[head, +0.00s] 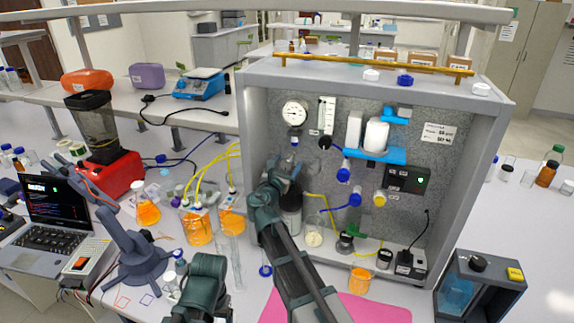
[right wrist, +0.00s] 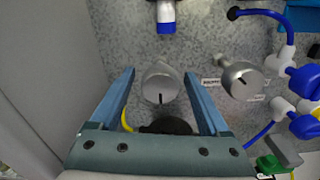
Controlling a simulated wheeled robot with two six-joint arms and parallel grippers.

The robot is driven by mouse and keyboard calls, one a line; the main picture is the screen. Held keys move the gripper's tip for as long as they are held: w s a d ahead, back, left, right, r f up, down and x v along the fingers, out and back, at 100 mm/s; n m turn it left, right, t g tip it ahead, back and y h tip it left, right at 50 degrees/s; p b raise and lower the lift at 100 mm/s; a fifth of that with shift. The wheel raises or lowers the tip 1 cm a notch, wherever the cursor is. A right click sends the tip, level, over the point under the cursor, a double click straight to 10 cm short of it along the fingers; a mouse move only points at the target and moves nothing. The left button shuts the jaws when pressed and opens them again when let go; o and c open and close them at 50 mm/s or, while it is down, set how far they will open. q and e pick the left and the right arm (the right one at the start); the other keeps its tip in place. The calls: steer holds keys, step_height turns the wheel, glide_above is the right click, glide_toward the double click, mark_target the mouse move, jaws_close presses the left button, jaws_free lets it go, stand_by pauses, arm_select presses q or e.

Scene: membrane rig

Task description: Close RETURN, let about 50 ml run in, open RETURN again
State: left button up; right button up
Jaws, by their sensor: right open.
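The rig (head: 258,120) is a grey cabinet with valves, a gauge and tubing on a speckled back panel. In the right wrist view, a round metal knob (right wrist: 160,86) with a dark mark pointing down sits between the fingers of my right gripper (right wrist: 158,73). The fingers are open, one on each side, with gaps to the knob. A second metal knob (right wrist: 241,82) is just to the right, with a small label I cannot read. I cannot tell which is RETURN. In the head view my right gripper (head: 285,166) reaches the panel's left part and hides the knob. My left gripper's fingers do not show.
A pressure gauge (head: 295,113) and a lit black display (head: 407,180) are on the panel. A beaker of orange liquid (head: 360,281) stands at the front by a pink mat (head: 375,310). Orange-filled vessels (head: 197,228) with yellow tubes stand left of the rig. A laptop (head: 50,215) is far left.

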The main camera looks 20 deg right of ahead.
steer(key=v, duration=1.3)
steer(key=shift+s+a, duration=0.25)
steer(key=shift+s, duration=0.05)
steer(key=s+d+f+m+g+y, duration=0.2)
steer(key=s+d+f+m+g, duration=0.25)
steer(key=f+m, duration=0.5)
steer(key=s+d+f+m+g+y, duration=0.2)
steer(key=s+d+f+m+g, duration=0.3)
steer(key=f+m, duration=0.4)
steer(key=s+a+f+m+g+y+b, duration=0.1)
steer(key=s+a+f+g, duration=0.1)
steer(key=s+a, duration=0.2)
steer(key=s+a+f+m+g+y, duration=0.1)
steer(key=s+a+f+m+y, duration=0.1)
steer(key=s+a, duration=0.3)
steer(key=s+a+f+m+g+y+b, duration=0.1)
steer(key=s+a, duration=0.3)
steer(key=a, duration=0.4)
steer(key=shift+s+a+f+m+g+y+b, duration=0.15)
steer(key=shift+f+m+g+y+b, duration=0.1)
steer(key=shift+m+g, duration=0.2)
steer(key=shift+s+a+f+m+g+y+b, duration=0.1)
steer(key=shift+s+f+m+g+y, duration=0.1)
steer(key=shift+f+m+g, duration=0.15)
steer(key=shift+s+a, duration=0.25)
